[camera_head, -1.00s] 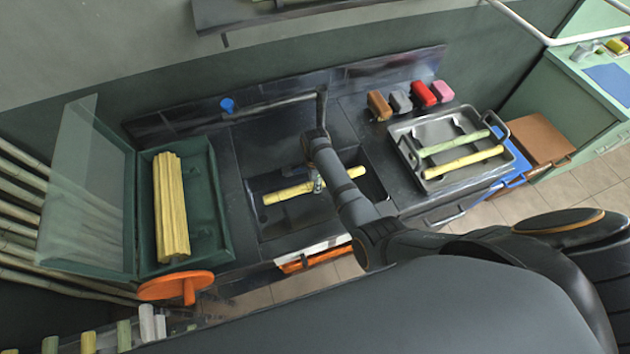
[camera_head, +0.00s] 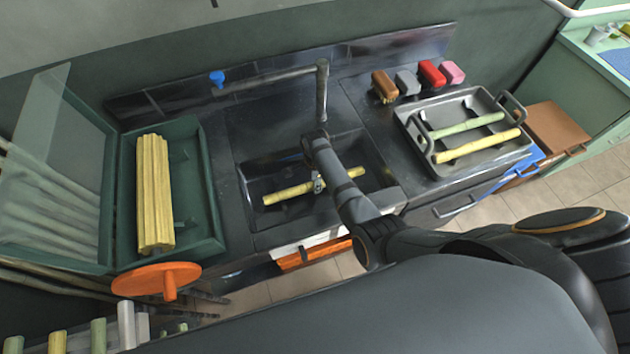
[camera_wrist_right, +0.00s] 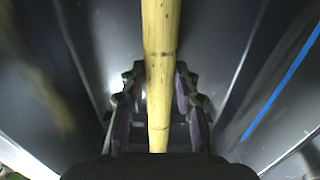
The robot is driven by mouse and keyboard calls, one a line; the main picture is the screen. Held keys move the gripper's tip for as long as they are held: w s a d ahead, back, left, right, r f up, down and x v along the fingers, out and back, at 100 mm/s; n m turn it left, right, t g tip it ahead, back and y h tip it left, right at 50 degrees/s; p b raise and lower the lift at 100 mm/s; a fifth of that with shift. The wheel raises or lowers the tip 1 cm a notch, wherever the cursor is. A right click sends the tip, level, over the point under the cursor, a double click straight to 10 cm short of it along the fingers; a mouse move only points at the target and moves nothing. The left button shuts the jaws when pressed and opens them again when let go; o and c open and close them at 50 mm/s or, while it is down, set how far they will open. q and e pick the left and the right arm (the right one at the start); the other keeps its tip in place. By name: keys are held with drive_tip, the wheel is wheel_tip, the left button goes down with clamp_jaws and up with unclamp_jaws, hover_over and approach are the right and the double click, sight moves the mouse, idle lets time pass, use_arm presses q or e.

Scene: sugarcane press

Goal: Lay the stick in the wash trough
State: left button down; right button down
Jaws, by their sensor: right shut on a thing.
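My right gripper (camera_head: 317,183) is shut on a yellow cane stick (camera_head: 287,194), near the stick's middle. The stick lies level across the view of the dark wash trough (camera_head: 249,225), within its outline. Whether it touches the floor of the trough, I cannot tell. In the right wrist view the stick (camera_wrist_right: 160,40) runs between the two fingers of the gripper (camera_wrist_right: 160,100), with grey trough walls on both sides. My right forearm hides part of the trough's right side. My left gripper is not in view.
A faucet (camera_head: 322,90) stands behind the trough. To the right, a metal tray (camera_head: 430,152) holds a green and a yellow stick, with several coloured blocks behind it. To the left, an open green box (camera_head: 205,190) holds a yellow cane bundle. An orange wheel (camera_head: 157,278) stands in front.

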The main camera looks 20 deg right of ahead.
drive_tip(key=shift+c, duration=1.8)
unclamp_jaws()
drive_tip(key=shift+f, duration=0.1)
wheel_tip(320, 180, up, 7)
drive_tip(key=p, duration=0.8)
